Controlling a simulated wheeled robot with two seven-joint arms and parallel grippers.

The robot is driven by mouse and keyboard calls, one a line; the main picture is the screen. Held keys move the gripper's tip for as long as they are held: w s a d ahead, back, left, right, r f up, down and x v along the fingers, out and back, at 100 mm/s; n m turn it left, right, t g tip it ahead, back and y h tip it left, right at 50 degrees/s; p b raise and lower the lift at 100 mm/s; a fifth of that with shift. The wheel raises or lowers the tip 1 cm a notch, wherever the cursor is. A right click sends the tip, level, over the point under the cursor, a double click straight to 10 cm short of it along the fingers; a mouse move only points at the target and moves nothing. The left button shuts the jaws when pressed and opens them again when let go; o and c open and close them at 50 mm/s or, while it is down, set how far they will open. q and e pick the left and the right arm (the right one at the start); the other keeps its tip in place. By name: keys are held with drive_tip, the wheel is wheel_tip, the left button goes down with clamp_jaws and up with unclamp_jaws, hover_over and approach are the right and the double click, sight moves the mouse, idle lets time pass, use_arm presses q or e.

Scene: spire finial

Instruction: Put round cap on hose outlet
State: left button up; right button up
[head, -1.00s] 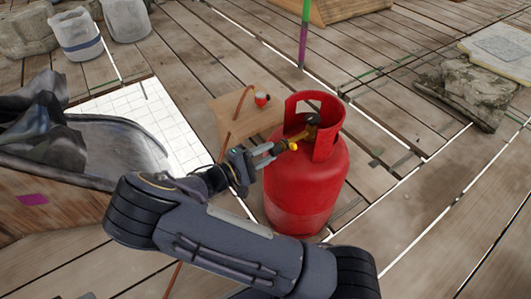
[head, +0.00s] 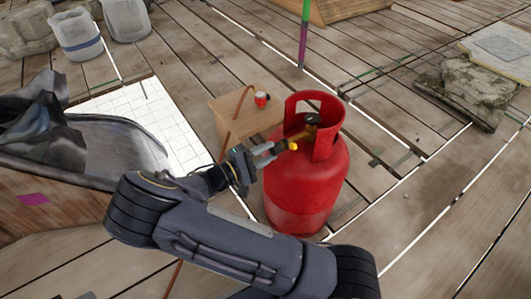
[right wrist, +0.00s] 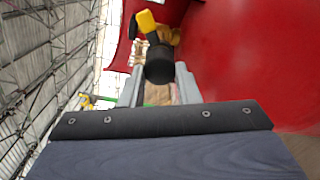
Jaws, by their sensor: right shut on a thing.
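A red gas cylinder (head: 305,185) stands upright on the plank floor, with a brass valve (head: 311,122) inside its collar. My right gripper (head: 276,149) reaches in from the left at the collar opening, shut on a dark round cap. In the right wrist view the black round cap (right wrist: 160,64) shows at the fingertips, in front of the brass valve body (right wrist: 168,36). A yellow part (right wrist: 148,22) sits just above it. The cap hides the outlet, so I cannot tell whether it is seated or only touching. My left gripper is out of view.
A wooden block (head: 226,120) with an orange hose (head: 238,105) and a small red-and-white item (head: 261,99) stands behind the gripper. A green-and-purple pole (head: 303,35) rises behind the cylinder. Stone blocks lie at right (head: 470,92). Floor right of the cylinder is clear.

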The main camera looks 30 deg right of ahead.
drive_tip(key=shift+d, duration=0.45)
drive_tip(key=o, duration=1)
drive_tip(key=shift+a, duration=0.15)
drive_tip(key=a, duration=0.2)
drive_tip(key=a+p, duration=0.1)
drive_tip(key=a, duration=0.2)
drive_tip(key=a+p, duration=0.1)
drive_tip(key=a, duration=0.1)
drive_tip(key=shift+s+a, duration=0.3)
drive_tip(key=shift+d, duration=0.1)
